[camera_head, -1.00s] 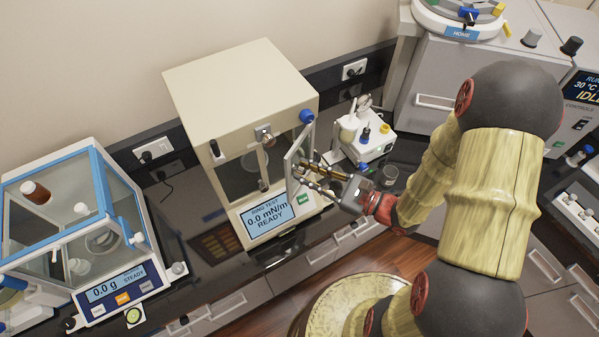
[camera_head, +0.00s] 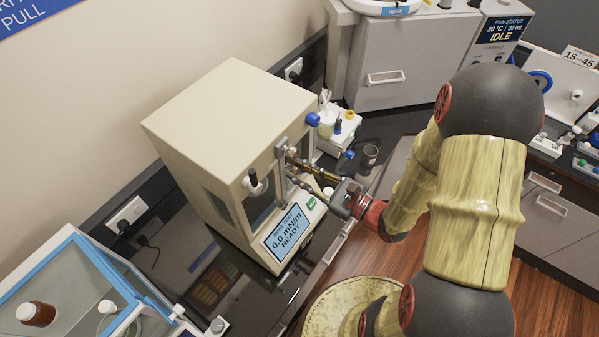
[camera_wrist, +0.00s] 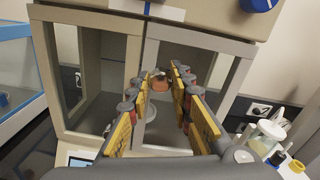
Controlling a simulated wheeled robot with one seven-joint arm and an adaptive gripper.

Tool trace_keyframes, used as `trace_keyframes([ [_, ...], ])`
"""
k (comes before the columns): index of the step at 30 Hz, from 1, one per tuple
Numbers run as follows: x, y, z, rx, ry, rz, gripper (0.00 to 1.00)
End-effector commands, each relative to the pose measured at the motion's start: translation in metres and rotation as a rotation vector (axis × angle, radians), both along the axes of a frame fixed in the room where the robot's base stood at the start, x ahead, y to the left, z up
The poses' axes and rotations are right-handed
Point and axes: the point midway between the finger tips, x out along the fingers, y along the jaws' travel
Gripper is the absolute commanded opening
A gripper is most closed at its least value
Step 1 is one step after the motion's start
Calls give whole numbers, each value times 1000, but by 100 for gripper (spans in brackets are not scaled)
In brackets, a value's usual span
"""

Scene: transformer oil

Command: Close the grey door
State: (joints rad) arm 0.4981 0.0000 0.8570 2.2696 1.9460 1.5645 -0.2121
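The grey door (camera_head: 281,158) is a grey frame at the right of the cream ring-test cabinet's (camera_head: 215,120) front. In the head view it shows as a narrow strip; I cannot tell whether it is flush. In the wrist view a grey frame (camera_wrist: 241,75) stands in front of me, with a cream-framed opening (camera_wrist: 85,60) to its left. My gripper (camera_head: 297,169) is at the door, in front of the cabinet. In the wrist view its fingers (camera_wrist: 160,74) are apart, with a gap between them. A small orange-brown thing (camera_wrist: 160,88) shows in that gap; contact with the door is unclear.
A blue-framed balance (camera_head: 95,285) is at the lower left. Open wooden floor (camera_head: 390,262) lies right of the counter.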

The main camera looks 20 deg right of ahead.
Motion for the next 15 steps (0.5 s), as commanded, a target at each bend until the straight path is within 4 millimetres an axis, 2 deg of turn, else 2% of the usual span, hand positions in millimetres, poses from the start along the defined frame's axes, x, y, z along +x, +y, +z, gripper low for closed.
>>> trace_keyframes([
  [10,0,-1,1,2,-2,-2,40],
  [15,0,-1,1,2,-1,-3,40],
])
